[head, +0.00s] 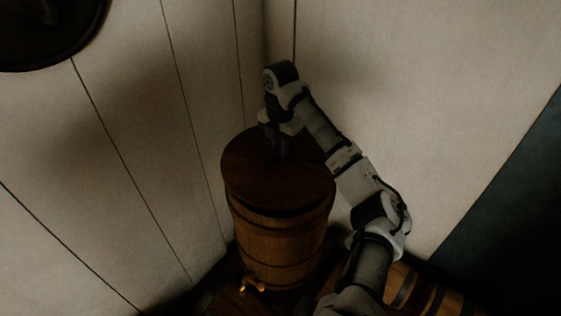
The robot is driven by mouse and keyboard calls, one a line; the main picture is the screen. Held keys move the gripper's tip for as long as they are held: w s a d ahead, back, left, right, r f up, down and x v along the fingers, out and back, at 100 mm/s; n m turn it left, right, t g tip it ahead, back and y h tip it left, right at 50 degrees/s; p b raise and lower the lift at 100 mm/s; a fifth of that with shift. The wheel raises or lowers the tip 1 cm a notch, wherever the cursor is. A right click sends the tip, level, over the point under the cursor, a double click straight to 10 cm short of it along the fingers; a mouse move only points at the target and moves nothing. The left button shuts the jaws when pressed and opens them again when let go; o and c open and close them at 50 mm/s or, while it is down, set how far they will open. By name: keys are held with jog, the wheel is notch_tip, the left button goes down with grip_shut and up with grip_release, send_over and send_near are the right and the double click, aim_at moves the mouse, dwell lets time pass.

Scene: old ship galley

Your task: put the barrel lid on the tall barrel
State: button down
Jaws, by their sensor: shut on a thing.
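The tall barrel (284,244) stands upright in the corner, with dark hoops and a brass tap (251,286) low on its front. The round dark wooden barrel lid (265,184) is over the barrel's top and roughly level. A dark line shows under its front edge, and I cannot tell whether it rests fully on the rim. My gripper (278,150) points down at the lid's back half and is shut on the lid; the grasped part is too dark to make out.
White plank walls (140,150) meet close behind the barrel. Another wooden barrel (425,296) lies at the lower right, beside my arm. A dark round object (45,30) is at the upper left. A dark teal surface (510,220) is at the right.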

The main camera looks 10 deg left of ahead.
aim_at(280, 162)
jog(key=shift+f+p, duration=0.45)
jog(key=shift+f, duration=2.35)
jog(key=shift+f, duration=0.15)
jog(key=c, duration=1.4)
grip_release()
notch_tip(280, 162, up, 12)
jog(key=shift+r+b, duration=0.1)
jog(key=shift+b, duration=0.4)
